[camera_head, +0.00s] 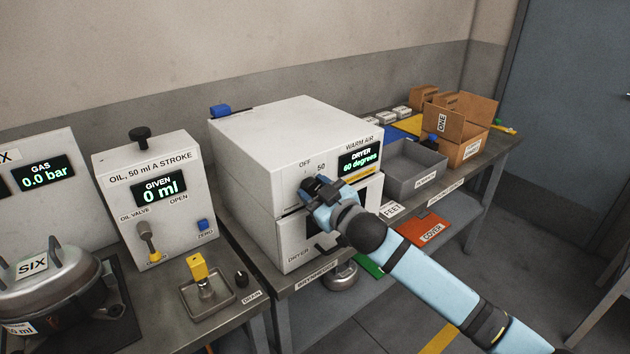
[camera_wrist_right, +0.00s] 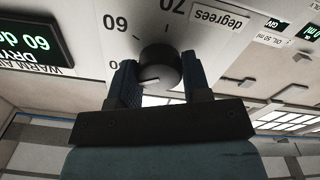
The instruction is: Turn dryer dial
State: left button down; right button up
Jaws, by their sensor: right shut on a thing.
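In the head view the right gripper (camera_head: 318,190) is at the dryer's front and hides most of the dial. My left gripper is not in view.
A grey bin (camera_head: 415,165) and a cardboard box (camera_head: 462,133) stand to the right. An orange card (camera_head: 430,229) lies on the lower shelf.

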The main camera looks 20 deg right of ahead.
jog(key=shift+r+n+p, duration=0.25)
jog(key=shift+n+p, duration=0.3)
jog(key=shift+n, duration=0.45)
jog(key=n+p, duration=0.1)
jog(key=n, duration=0.1)
jog(key=shift+n+p, duration=0.3)
jog(key=shift+n, duration=0.1)
jog(key=shift+f+n+p, duration=0.1)
jog(key=shift+n+p, duration=0.35)
jog(key=shift+n, duration=0.55)
jog(key=n+p, duration=0.2)
jog(key=n, duration=0.2)
jog(key=shift+f+y, duration=0.1)
jog(key=shift+y, duration=0.2)
jog(key=shift+n, duration=0.8)
jog(key=o, duration=0.9)
jog(key=shift+o, duration=0.2)
